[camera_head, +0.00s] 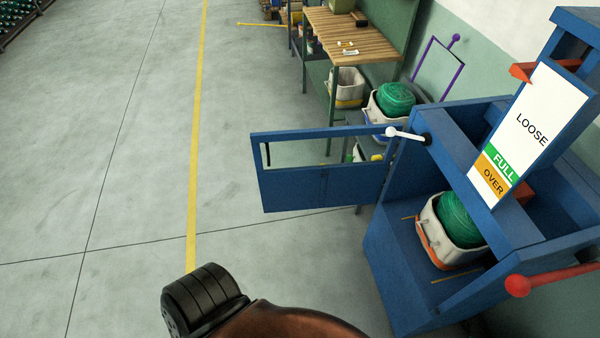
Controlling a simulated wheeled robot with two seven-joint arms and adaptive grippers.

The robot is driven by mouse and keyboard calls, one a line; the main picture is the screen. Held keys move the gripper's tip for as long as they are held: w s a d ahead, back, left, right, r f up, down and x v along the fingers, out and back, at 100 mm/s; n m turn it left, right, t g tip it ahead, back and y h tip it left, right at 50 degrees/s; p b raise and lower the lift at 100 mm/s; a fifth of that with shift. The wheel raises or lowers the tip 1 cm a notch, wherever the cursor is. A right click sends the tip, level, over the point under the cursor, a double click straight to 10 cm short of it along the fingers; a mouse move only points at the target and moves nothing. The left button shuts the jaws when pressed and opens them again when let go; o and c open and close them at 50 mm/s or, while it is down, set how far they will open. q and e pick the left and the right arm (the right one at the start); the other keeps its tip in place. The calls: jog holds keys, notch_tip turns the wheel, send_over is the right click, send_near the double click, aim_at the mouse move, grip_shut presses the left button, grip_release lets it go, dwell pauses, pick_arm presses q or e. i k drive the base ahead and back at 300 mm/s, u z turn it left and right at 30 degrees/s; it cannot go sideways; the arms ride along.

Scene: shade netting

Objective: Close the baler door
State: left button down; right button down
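The blue baler (403,262) stands at the right. Its door (290,190), a blue panel with an open window in its upper half, is swung out to the left, standing away from the front opening. A white-knobbed lever (405,135) sticks out to the left on the baler's frame near the door's hinge side. Inside the baler is a white and orange crate (430,230) with a green net bundle (460,218). Part of my own arm shows at the bottom, apart from the door. Neither gripper is in view.
A gauge board (536,115) marked LOOSE, FULL and OVER, with a red pointer near its top, stands on the baler. A red-knobbed lever (517,285) juts out at lower right. Behind are a wooden-topped bench (350,35) and another green bundle (395,98). The floor left of the door is clear.

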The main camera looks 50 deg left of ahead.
aim_at(322, 185)
jog(key=u, duration=1.45)
jog(key=k, duration=0.5)
jog(key=u, duration=1.45)
jog(key=i, duration=1.1)
jog(key=z, duration=1.95)
